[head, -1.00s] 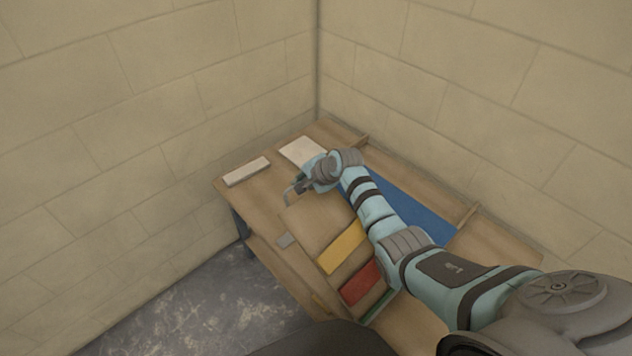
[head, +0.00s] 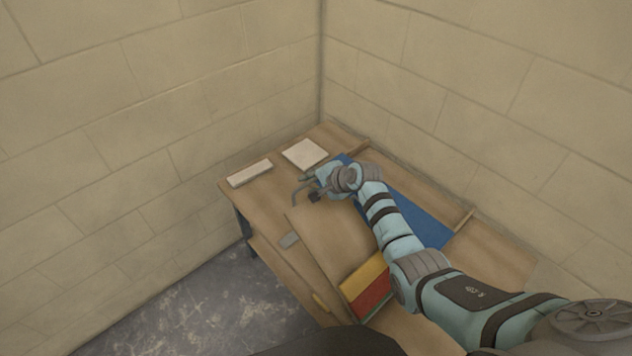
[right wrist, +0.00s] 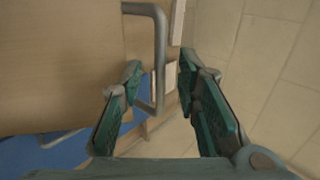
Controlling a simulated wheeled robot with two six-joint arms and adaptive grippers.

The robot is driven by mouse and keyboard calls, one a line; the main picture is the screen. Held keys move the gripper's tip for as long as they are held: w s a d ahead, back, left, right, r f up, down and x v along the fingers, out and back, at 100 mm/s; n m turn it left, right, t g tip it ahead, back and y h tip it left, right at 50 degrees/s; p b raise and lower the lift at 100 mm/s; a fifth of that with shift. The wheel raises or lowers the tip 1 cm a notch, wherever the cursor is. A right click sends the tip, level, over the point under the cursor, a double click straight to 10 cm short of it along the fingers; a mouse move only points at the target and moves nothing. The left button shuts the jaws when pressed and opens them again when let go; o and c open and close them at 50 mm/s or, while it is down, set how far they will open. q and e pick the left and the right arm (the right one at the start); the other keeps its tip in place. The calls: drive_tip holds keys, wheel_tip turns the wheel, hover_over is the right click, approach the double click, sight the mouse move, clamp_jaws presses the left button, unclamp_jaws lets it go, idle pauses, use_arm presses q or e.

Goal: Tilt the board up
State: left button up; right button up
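The tan board (head: 325,225) lies over the table's middle and appears tilted, though its exact angle is hard to judge. A yellow band (head: 364,277) and a red band (head: 372,297) show beyond its lower right end. A bent grey handle (head: 296,196) stands at the board's far left edge. In the right wrist view the board (right wrist: 55,60) fills the upper left and the handle (right wrist: 160,60) passes between my fingers. My right gripper (head: 311,188) is at the handle; its fingers (right wrist: 161,68) are apart, with gaps beside the bar. My left gripper is out of view.
A blue panel (head: 424,219) lies on the wooden table (head: 490,255), partly behind my right arm. A white slab (head: 305,153) and a pale bar (head: 250,173) lie at the back. Block walls close the back corner.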

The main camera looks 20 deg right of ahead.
drive_tip(key=v, duration=1.1)
drive_tip(key=shift+s+r, duration=0.2)
drive_tip(key=shift+r, duration=0.15)
